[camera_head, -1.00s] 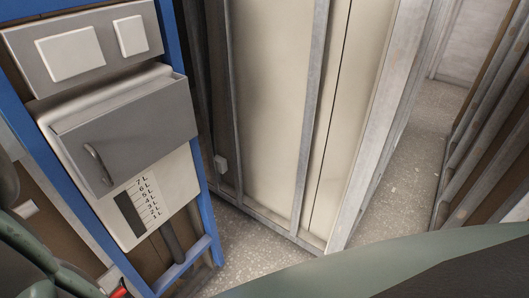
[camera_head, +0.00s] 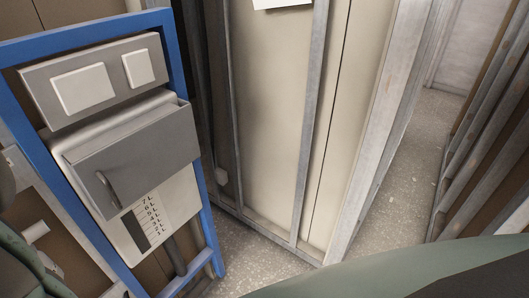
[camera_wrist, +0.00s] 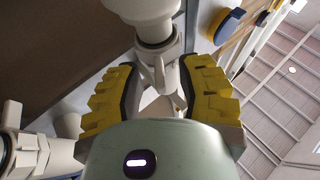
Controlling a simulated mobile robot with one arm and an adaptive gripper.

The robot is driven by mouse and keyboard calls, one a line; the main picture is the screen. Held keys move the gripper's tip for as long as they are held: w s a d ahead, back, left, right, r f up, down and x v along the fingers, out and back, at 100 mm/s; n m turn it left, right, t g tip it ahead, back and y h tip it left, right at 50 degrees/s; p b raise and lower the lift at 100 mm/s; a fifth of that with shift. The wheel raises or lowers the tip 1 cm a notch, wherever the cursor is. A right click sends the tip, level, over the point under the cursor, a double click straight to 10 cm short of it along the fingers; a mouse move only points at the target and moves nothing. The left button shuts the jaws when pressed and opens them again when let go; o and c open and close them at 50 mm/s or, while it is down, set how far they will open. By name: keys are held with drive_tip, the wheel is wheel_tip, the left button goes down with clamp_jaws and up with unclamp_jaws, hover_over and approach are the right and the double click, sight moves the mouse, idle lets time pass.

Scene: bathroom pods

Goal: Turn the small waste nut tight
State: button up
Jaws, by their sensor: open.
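In the wrist view my gripper (camera_wrist: 160,82) is open, with one yellow and black finger on each side. A pale waste pipe fitting (camera_wrist: 157,45), with a collar and narrower parts below it, comes down from the top between and beyond the fingers. I cannot tell which part of it is the small waste nut, or whether either finger touches it. The lower end of the fitting is partly hidden behind my green gripper body. In the head view neither my gripper nor the waste shows.
A second pale pipe fitting (camera_wrist: 25,150) stands at lower left in the wrist view. Blue and yellow items (camera_wrist: 228,25) are at upper right. In the head view a blue frame (camera_head: 170,60) holds a cistern (camera_head: 135,165). Metal studs (camera_head: 310,130) and panels stand behind; speckled floor (camera_head: 400,185) is clear.

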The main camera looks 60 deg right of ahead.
idle(0.3)
clamp_jaws()
idle(0.3)
